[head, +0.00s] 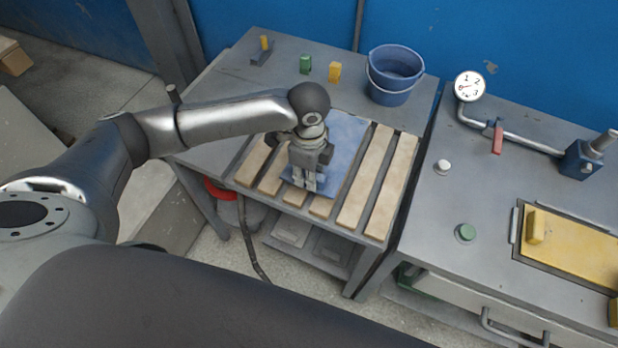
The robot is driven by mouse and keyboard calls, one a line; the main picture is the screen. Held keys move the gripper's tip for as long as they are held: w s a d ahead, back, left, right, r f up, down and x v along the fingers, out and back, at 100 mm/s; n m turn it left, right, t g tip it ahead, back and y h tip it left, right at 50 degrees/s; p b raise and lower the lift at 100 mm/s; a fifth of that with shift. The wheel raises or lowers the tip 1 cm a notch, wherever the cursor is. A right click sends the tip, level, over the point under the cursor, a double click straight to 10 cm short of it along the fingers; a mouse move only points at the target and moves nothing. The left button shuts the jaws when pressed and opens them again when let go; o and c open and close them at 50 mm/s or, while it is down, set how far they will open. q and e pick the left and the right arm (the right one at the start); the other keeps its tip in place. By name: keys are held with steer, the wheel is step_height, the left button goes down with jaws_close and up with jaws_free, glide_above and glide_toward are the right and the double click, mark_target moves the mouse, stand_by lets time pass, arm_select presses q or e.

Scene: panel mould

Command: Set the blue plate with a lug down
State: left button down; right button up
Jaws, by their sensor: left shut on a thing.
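The blue plate (346,140) lies flat over the wooden slats (366,178) of the grey table on the left, or just above them; I cannot tell whether it touches. My left gripper (311,187) points down at the plate's near edge and is shut. Its fingers are at the plate's near part, where the lug seems to be, and the gripper hides it. The gripper and wrist also cover the plate's left part. My right gripper is not in view.
On the right bench are a gauge (469,86), a red-handled pipe valve (497,138) and a yellow panel (573,252) in a dark frame. A gap separates the two tables.

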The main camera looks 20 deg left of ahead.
arm_select(q)
step_height(320, 180, down, 2)
steer(key=shift+f+p, duration=0.2)
steer(key=shift+p, duration=0.1)
steer(key=shift+f, duration=0.2)
steer(key=c, duration=1.3)
jaws_free()
steer(key=shift+o, duration=0.2)
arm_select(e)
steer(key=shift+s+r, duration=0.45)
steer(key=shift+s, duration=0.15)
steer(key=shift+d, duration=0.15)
arm_select(q)
steer(key=shift+d+r, duration=0.1)
steer(key=shift+r, duration=0.2)
step_height(320, 180, up, 11)
steer(key=shift+r+b, duration=0.2)
steer(key=shift+b, duration=0.6)
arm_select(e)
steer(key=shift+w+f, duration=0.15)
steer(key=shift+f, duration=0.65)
